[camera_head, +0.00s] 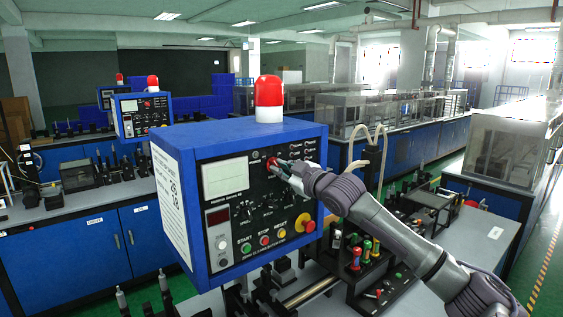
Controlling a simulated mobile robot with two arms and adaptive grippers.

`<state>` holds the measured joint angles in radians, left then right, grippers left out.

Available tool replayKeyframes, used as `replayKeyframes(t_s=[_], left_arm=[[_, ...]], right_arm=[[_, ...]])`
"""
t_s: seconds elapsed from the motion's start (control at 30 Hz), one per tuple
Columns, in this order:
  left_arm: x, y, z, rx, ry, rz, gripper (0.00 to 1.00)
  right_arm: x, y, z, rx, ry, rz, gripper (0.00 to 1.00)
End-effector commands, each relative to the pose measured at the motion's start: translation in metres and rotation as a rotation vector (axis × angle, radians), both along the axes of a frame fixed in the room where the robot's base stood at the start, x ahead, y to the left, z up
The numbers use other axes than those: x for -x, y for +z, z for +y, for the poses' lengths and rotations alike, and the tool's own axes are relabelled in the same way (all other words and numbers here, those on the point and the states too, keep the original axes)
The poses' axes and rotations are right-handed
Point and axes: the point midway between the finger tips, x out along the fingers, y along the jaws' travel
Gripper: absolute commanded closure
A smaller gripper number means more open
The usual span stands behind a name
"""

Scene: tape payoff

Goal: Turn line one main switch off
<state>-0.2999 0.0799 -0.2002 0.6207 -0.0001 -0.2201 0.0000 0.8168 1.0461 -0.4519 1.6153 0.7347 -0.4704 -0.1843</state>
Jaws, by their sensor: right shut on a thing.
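A blue control box (245,138) with a black front panel stands in the middle of the head view. A red switch knob (271,163) sits at the upper middle of the panel, partly hidden by my gripper. My right gripper (277,166) reaches in from the right and is shut on the red knob. The knob's exact setting is too small to tell. Lower on the panel are a green start button (247,248), a red stop button (265,240) and a yellow button (281,233). My left gripper is out of view.
A red emergency stop (305,224) on a yellow base sticks out at the panel's lower right. A red beacon (269,97) stands on the box. Coloured-handled tools (366,250) stand below my right arm. Other blue workstations fill the background.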

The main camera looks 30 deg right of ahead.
Motion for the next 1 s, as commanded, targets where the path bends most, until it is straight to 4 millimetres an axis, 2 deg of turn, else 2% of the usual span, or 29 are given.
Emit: replayKeyframes(t_s=[0.1, 0.4, 0.93, 0.97, 1.0], left_arm=[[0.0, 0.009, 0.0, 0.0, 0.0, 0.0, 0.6], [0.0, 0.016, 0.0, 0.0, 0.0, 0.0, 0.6], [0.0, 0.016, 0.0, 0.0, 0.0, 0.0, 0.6], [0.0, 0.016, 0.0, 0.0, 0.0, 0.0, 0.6], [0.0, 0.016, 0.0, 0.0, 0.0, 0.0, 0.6]], right_arm=[[0.0, 0.003, 0.0, 0.071, 0.0, -0.007, 1.0], [0.0, 0.002, 0.0, 0.171, -0.001, -0.015, 1.0], [0.0, 0.001, 0.0, 0.192, 0.0, -0.018, 1.0], [0.0, 0.001, 0.0, 0.192, 0.0, -0.018, 0.83], [0.0, 0.001, 0.0, 0.192, -0.001, -0.017, 0.77]])
